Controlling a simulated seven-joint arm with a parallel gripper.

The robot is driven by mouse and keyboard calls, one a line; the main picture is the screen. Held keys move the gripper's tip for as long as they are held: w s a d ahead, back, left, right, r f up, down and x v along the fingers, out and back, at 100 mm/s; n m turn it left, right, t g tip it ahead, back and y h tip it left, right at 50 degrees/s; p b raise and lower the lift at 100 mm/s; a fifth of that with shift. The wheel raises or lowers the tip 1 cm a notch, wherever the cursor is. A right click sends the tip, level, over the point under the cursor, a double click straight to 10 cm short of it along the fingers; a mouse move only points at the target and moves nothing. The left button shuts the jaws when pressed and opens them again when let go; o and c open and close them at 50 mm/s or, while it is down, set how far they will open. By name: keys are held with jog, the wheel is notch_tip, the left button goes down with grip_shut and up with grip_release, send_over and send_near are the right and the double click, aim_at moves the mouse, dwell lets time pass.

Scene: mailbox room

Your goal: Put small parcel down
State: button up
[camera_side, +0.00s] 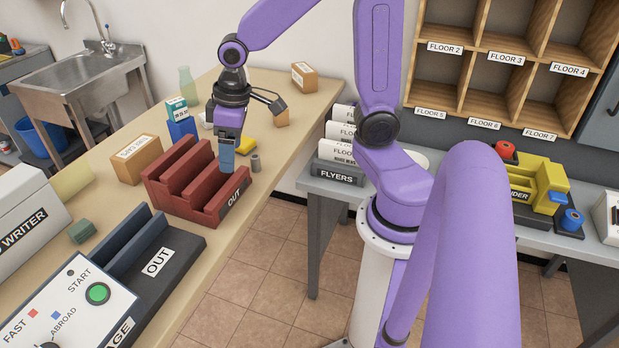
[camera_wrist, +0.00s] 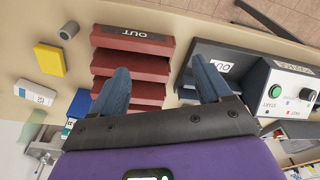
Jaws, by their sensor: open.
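My gripper (camera_side: 227,163) points down over the red OUT rack (camera_side: 180,200), near its far end as the side view shows it. In the wrist view my gripper (camera_wrist: 159,72) has its two blue fingers wide apart, with nothing held between them. The slotted red rack also shows there (camera_wrist: 133,45), below and between the fingers. I cannot tell for certain which box is the small parcel. Larger cardboard boxes stand left of the rack (camera_side: 138,160) and at the table's back (camera_side: 304,77).
A yellow block (camera_side: 247,146) and a grey cylinder (camera_side: 255,163) stand close beside my gripper. A blue box (camera_side: 182,128) stands behind the rack. A dark OUT tray (camera_side: 190,240) and a control panel (camera_side: 80,300) lie in front. The back right tabletop has free room.

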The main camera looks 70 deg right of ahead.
jog(key=s+a+n, duration=0.2)
jog(key=s+n, duration=0.2)
jog(key=s, duration=0.5)
jog(key=s+a+n+g, duration=0.1)
jog(key=s+n, duration=0.3)
jog(key=s, duration=0.5)
jog(key=shift+s+a+r+g, duration=0.3)
jog(key=shift+s+a+r, duration=0.1)
jog(key=shift+a, duration=0.4)
